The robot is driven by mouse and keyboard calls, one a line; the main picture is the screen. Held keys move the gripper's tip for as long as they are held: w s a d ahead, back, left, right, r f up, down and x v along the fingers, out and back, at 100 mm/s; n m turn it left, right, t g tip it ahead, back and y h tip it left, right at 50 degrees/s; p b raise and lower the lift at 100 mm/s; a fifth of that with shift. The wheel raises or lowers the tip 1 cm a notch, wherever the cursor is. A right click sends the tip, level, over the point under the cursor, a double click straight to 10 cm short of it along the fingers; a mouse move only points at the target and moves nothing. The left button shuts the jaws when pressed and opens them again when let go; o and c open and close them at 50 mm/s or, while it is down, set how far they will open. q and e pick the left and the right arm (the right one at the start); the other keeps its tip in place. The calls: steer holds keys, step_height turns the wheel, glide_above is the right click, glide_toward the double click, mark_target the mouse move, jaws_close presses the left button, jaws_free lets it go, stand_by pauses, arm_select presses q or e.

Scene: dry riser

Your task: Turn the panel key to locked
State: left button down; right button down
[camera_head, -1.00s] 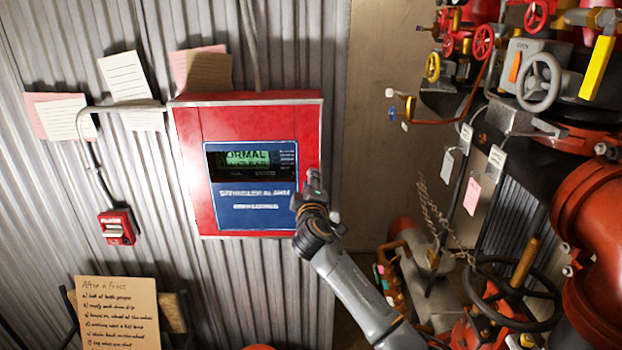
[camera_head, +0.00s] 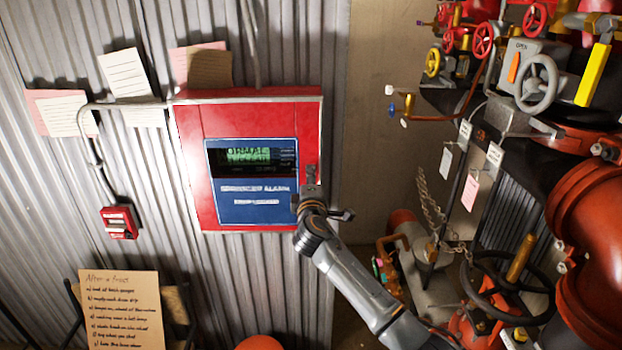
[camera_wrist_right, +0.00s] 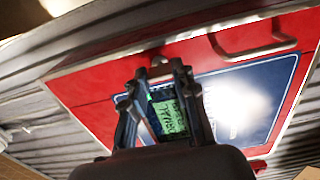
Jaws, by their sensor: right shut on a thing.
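The red alarm panel (camera_head: 190,160) hangs on the corrugated wall, with a blue face (camera_head: 250,207) and a green lit display (camera_head: 248,155). The key's angle cannot be told. My left gripper is not in view.
A red pull box (camera_head: 118,222) and paper notes (camera_head: 124,75) are on the wall to the left. Red pipework (camera_head: 590,220), a black handwheel (camera_head: 505,290) and small valves (camera_head: 484,38) crowd the right side. A handwritten card (camera_head: 122,308) stands at lower left.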

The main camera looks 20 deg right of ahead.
steer(key=c, duration=1)
jaws_free()
steer(key=shift+c, duration=0.2)
steer(key=shift+s, duration=0.1)
steer(key=v, duration=1.1)
steer(key=shift+s+a, duration=0.2)
steer(key=shift+s, duration=0.15)
